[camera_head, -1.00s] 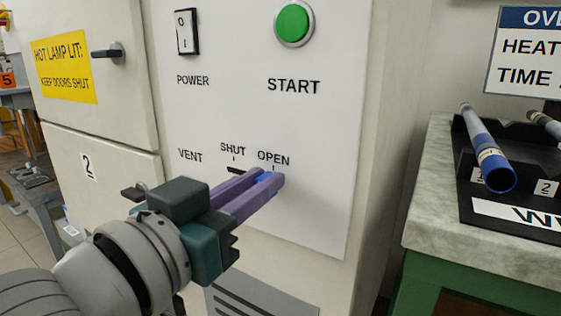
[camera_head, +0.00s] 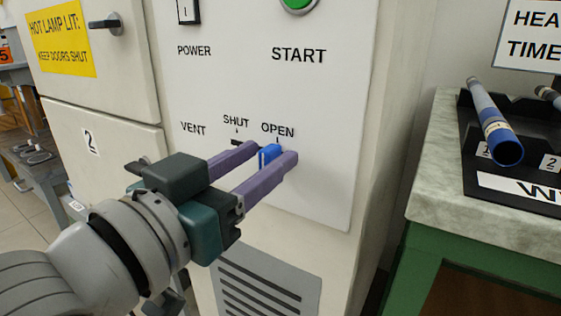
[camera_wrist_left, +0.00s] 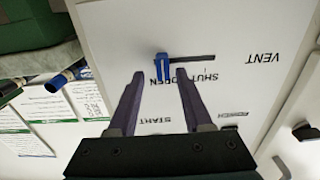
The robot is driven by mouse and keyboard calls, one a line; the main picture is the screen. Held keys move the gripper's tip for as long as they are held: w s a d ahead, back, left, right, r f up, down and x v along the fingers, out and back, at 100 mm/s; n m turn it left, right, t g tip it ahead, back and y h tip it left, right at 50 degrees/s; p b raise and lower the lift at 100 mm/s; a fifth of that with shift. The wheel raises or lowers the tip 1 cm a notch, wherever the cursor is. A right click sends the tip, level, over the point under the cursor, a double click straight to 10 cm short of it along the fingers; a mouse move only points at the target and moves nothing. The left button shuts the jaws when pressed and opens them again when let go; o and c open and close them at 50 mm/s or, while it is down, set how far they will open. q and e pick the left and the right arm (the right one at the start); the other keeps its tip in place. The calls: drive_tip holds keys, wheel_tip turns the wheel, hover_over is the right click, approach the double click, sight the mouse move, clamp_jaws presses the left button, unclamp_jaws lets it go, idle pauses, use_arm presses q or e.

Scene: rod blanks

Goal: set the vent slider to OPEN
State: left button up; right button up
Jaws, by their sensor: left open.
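The vent slider's blue knob (camera_head: 269,154) stands on the white control panel (camera_head: 335,120), under the OPEN mark. The dark slot (camera_head: 237,142) shows near SHUT. In the left wrist view, seen upside down, the knob (camera_wrist_left: 162,66) is at the OPEN end of the slot (camera_wrist_left: 195,58). My left gripper (camera_head: 274,152) is open, its purple fingers on either side of the knob with gaps visible. The fingers (camera_wrist_left: 159,75) also show apart in the wrist view. My right gripper is not in view.
The power switch (camera_head: 188,11) and green START button (camera_head: 298,4) are above on the panel. A vent grille (camera_head: 265,288) is below. At right, a bench (camera_head: 425,185) holds a rack with blue tubes (camera_head: 495,120). A door handle (camera_head: 106,23) sticks out at upper left.

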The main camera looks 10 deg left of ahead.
use_arm(q)
drive_tip(key=p+v, duration=0.2)
drive_tip(key=v, duration=0.7)
drive_tip(key=s+a+r+n+g+y+p, duration=0.15)
drive_tip(key=s+r+g+p, duration=0.3)
drive_tip(key=r+p, duration=0.55)
drive_tip(key=s+a+r+g+y+p, duration=0.4)
drive_tip(key=r+p, duration=0.3)
drive_tip(key=p, duration=0.8)
drive_tip(key=s+a+r+n+g+y+p, duration=0.1)
drive_tip(key=s+r+g+p, duration=0.6)
drive_tip(key=p, duration=0.5)
wheel_tip(320, 180, up, 37)
drive_tip(key=t+p, duration=0.2)
drive_tip(key=p, duration=3.3)
drive_tip(key=shift+w+p, duration=0.2)
drive_tip(key=shift+p, duration=0.2)
drive_tip(key=shift+m+h, duration=0.25)
drive_tip(key=shift+r, duration=0.1)
